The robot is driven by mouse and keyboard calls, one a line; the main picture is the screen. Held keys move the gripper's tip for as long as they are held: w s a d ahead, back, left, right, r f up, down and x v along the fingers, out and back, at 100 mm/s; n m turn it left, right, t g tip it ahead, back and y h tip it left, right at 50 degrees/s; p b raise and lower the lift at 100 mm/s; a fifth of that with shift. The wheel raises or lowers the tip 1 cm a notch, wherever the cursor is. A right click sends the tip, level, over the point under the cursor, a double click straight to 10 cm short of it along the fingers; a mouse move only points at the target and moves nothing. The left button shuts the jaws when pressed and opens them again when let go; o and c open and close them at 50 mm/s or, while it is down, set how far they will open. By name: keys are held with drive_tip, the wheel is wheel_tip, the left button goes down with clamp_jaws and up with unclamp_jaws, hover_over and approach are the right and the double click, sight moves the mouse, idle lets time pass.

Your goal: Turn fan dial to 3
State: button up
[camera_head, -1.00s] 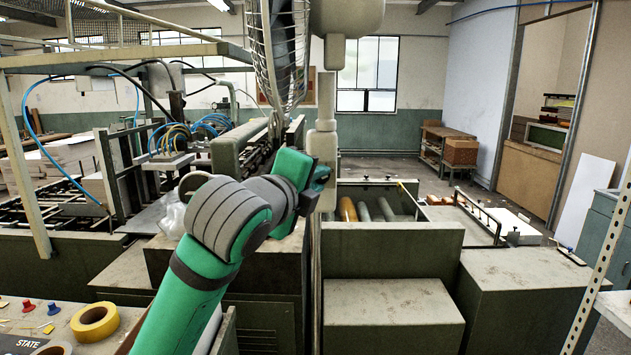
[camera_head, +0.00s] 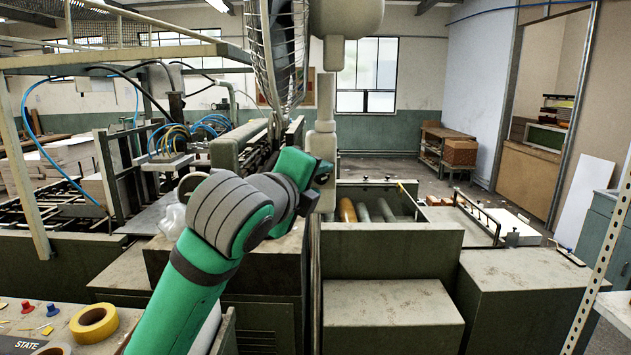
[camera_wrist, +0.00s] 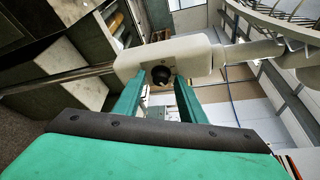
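The fan stands in the middle of the head view, with a wire cage (camera_head: 277,55), a pale motor housing (camera_head: 347,18) and a pale control box (camera_head: 322,143) on its pole. In the wrist view the control box (camera_wrist: 135,62) lies across the upper middle, and its round black dial (camera_wrist: 160,76) faces me. My gripper (camera_wrist: 158,88) has its two green fingers spread, one on each side of the dial in the picture. Whether they touch it, I cannot tell. The dial's markings are not readable. In the head view my gripper (camera_head: 320,178) is at the box, its fingertips mostly hidden.
Green-grey machine cabinets (camera_head: 393,318) stand below and to the right of the fan. A roller unit (camera_head: 365,210) is behind the pole. A panel with yellow tape (camera_head: 94,323) is at lower left. Open floor (camera_head: 400,172) lies farther back.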

drive_tip(key=v, duration=1.1)
drive_tip(key=shift+w, duration=0.15)
